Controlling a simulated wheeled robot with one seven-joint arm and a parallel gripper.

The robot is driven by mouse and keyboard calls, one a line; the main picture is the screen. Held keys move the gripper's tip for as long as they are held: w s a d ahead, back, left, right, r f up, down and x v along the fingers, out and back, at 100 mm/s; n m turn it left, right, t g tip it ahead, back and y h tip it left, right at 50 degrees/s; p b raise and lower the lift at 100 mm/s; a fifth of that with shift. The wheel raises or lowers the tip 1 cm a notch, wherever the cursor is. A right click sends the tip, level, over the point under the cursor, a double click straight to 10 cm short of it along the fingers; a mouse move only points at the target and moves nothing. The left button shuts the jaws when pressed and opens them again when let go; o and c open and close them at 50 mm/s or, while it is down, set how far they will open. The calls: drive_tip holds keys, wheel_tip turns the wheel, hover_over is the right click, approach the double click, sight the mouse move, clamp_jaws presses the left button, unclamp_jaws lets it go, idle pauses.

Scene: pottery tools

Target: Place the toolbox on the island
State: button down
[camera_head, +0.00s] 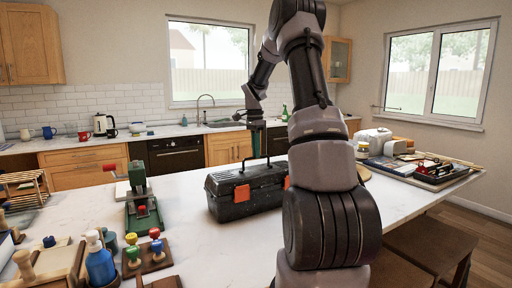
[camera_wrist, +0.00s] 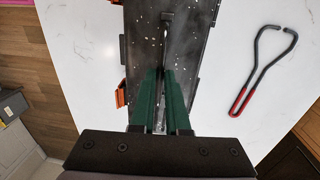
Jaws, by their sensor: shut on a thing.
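The toolbox (camera_head: 240,195) is black with orange latches and a raised top handle. In the head view it is at the middle of the white island (camera_head: 195,245), and I cannot tell for sure whether its base touches the surface. My gripper (camera_head: 256,144) is above it, pointing down. In the wrist view the toolbox (camera_wrist: 196,60) lies below the green fingers of my gripper (camera_wrist: 160,100), which are shut on its handle (camera_wrist: 165,35). The right end of the toolbox is partly hidden behind my arm in the head view.
Wire tongs with red grips (camera_wrist: 262,70) lie beside the toolbox. A green press (camera_head: 140,200), coloured stamps (camera_head: 148,255) and a blue bottle (camera_head: 100,262) stand at the left. A tool tray (camera_head: 440,172) and a white appliance (camera_head: 375,138) are at the right. The front middle is clear.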

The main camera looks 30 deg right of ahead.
drive_tip(key=shift+r, duration=0.1)
drive_tip(key=c, duration=0.9)
unclamp_jaws()
wheel_tip(320, 180, up, 12)
drive_tip(key=w, duration=0.1)
drive_tip(key=s+a+r+n+t, duration=0.1)
drive_tip(key=s+a+r+n, duration=0.1)
drive_tip(key=s+a+r, duration=0.25)
drive_tip(key=s+a+r+n+t, duration=0.3)
drive_tip(key=s+a+r+n, duration=0.15)
drive_tip(key=s+a, duration=0.35)
drive_tip(key=s+a+f+n+t, duration=0.1)
drive_tip(key=s+a+n, duration=0.1)
drive_tip(key=s, duration=0.4)
drive_tip(key=s+a+f+n+t+y, duration=0.1)
drive_tip(key=s+a+n, duration=0.1)
drive_tip(key=s, duration=0.4)
drive_tip(key=s+a+f+n+t, duration=0.2)
drive_tip(key=s+n, duration=0.1)
drive_tip(key=s, duration=0.3)
drive_tip(key=shift+s+a+y, duration=0.3)
drive_tip(key=shift+s+y, duration=0.1)
